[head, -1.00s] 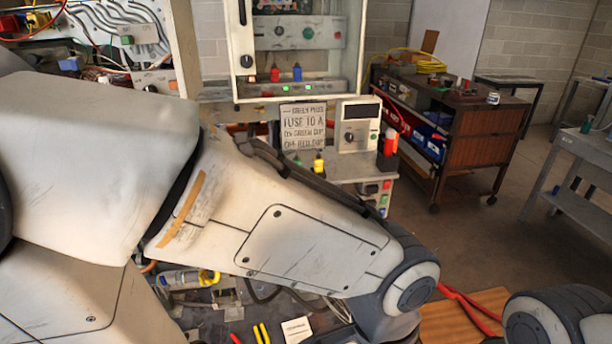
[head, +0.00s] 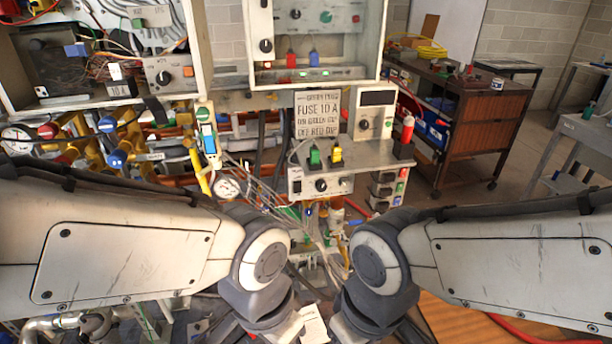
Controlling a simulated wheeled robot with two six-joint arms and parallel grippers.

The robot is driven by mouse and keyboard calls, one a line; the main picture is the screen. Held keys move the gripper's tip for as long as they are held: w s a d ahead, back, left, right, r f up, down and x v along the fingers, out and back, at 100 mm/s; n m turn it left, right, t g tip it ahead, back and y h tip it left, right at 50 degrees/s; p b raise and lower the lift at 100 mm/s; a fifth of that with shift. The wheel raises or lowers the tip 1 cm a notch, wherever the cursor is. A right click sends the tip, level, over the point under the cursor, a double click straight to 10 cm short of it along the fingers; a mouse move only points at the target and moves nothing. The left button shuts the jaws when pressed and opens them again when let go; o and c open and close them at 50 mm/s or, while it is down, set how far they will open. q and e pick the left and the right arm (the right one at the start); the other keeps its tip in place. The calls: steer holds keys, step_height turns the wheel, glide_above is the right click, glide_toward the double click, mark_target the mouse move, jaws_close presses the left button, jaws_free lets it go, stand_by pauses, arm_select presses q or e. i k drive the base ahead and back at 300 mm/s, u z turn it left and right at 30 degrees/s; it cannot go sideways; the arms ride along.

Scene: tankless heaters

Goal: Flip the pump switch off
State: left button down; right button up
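No switch in view is plainly marked as the pump switch, and I cannot tell which one it is. A grey control box (head: 320,184) with a black knob and small controls sits at the middle, with a green plug (head: 314,157) and a yellow plug (head: 336,155) on top. A narrow white unit with blue and green parts (head: 208,136) stands upright to its left. My two forearms come in from left and right, and their wrists meet low in the middle, in front of the equipment. Both grippers are out of sight below the wrists.
An open cabinet (head: 387,42) with red and blue plugs stands above a fuse sign (head: 317,114). A meter box with a knob (head: 375,116) is beside the sign. Pipes, valves and loose wires crowd the left. A brown cart (head: 470,125) stands right, with open floor beyond.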

mark_target(297, 185)
steer(key=k, duration=1.3)
steer(key=z, duration=0.7)
steer(key=i, duration=1.55)
steer(key=u, duration=0.85)
steer(key=i, duration=0.35)
steer(key=u, duration=0.45)
